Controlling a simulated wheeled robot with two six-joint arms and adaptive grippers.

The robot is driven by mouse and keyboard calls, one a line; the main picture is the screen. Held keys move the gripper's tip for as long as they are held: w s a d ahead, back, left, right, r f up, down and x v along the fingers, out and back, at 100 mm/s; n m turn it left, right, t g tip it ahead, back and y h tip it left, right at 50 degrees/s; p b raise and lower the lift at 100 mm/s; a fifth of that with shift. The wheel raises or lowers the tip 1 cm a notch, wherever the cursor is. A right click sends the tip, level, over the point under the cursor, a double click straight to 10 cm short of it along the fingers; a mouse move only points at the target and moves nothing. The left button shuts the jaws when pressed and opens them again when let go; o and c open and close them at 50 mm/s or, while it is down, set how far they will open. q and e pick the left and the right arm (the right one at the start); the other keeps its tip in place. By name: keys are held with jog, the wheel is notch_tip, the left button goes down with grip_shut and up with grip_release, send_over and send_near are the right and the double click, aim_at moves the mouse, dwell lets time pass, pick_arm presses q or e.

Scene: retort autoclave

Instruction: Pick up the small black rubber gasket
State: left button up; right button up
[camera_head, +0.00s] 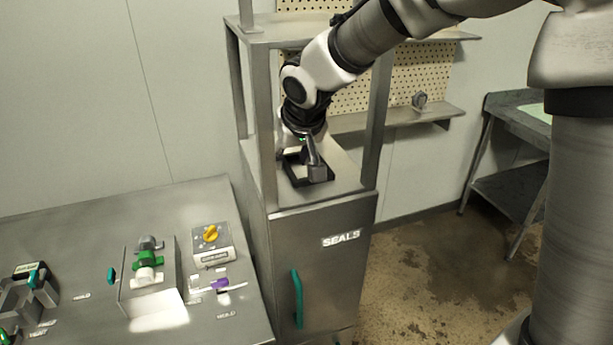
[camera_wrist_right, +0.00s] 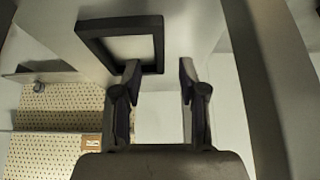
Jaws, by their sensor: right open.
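The small black rubber gasket is a square frame (camera_head: 290,172) lying on the metal top of the SEALS cabinet. It also shows in the right wrist view as a black frame (camera_wrist_right: 120,25) around a pale centre. My right gripper (camera_head: 316,168) reaches down over it from above and hides part of it. In the wrist view the right gripper (camera_wrist_right: 160,76) is open and empty. My left gripper is not in view.
The SEALS cabinet (camera_head: 325,270) has upright posts (camera_head: 377,125) close around the right arm. A pegboard (camera_head: 440,80) and narrow shelf (camera_head: 400,117) stand behind. A metal bench (camera_head: 80,225) with several fittings is at left. A side table (camera_head: 515,120) is at right.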

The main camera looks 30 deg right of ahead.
aim_at(289, 168)
jog(key=x, duration=0.4)
jog(key=shift+w+r, duration=0.15)
jog(key=shift+w, duration=0.05)
jog(key=shift+s+r, duration=0.15)
jog(key=shift+s, duration=0.05)
jog(key=shift+c, duration=1)
jog(key=shift+s, duration=0.1)
grip_shut()
jog(key=shift+r+p, duration=0.1)
jog(key=shift+p, duration=0.2)
